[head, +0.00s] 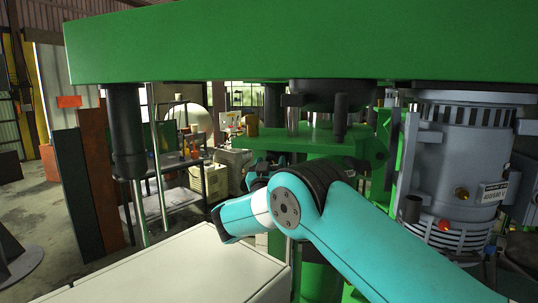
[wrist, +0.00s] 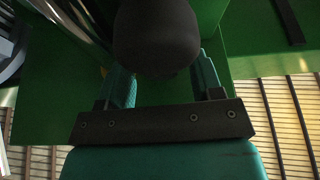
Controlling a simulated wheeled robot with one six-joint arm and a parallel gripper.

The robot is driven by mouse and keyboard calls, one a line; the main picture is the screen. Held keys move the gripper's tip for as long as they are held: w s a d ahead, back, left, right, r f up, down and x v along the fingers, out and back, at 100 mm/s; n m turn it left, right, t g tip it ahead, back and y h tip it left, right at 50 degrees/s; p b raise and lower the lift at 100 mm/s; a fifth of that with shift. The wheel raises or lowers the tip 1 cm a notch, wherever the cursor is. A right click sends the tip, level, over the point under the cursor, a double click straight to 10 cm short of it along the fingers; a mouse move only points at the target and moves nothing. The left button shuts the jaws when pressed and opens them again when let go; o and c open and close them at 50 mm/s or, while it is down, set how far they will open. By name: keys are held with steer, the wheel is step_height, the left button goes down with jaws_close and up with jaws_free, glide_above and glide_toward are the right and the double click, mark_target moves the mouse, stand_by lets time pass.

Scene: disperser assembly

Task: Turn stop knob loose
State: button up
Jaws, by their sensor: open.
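A black rounded knob (wrist: 157,38) fills the upper middle of the wrist view, close to the camera. My gripper (wrist: 161,66) is open, with one teal finger on either side of the knob. I cannot tell whether either finger touches it. In the head view my teal arm reaches in from the lower right, and its wrist hides my fingers. A dark upright cylinder (head: 340,115) stands by the green machine's bracket; I cannot tell whether it is the same knob.
A large green beam (head: 300,42) spans overhead. A grey motor (head: 455,150) stands close at the right of my arm. A white cabinet top (head: 175,270) lies at the lower left. A black column (head: 125,130) hangs below the beam at left.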

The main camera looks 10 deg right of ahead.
steer(key=shift+w+d, duration=0.1)
steer(key=shift+w, duration=0.05)
steer(key=c, duration=0.9)
